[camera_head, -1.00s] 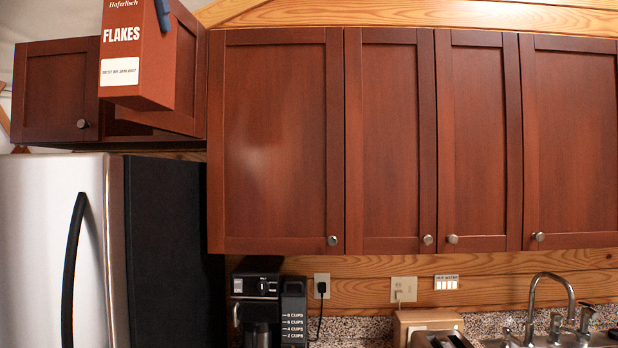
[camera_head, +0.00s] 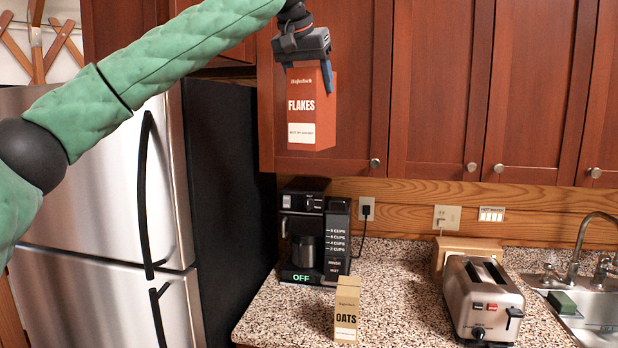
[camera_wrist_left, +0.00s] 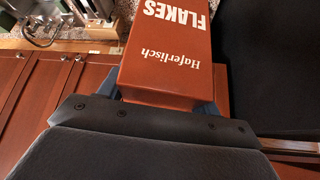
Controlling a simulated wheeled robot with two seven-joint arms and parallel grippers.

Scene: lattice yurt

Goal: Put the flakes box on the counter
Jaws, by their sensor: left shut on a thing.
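The flakes box (camera_head: 312,108) is red-brown with a white label and hangs upright in the air in front of the upper cabinets in the head view. My left gripper (camera_head: 312,78) is shut on its top from above. The box also fills the middle of the left wrist view (camera_wrist_left: 168,50), between the blue fingers. The speckled counter (camera_head: 400,290) lies below, with a clear gap under the box. My right gripper is in neither view.
A coffee maker (camera_head: 305,235) stands at the counter's back left. A tan oats box (camera_head: 347,310) stands near the front. A toaster (camera_head: 482,298) and sink (camera_head: 595,310) are to the right. Bare counter lies between the oats box and toaster. The fridge (camera_head: 90,200) is at left.

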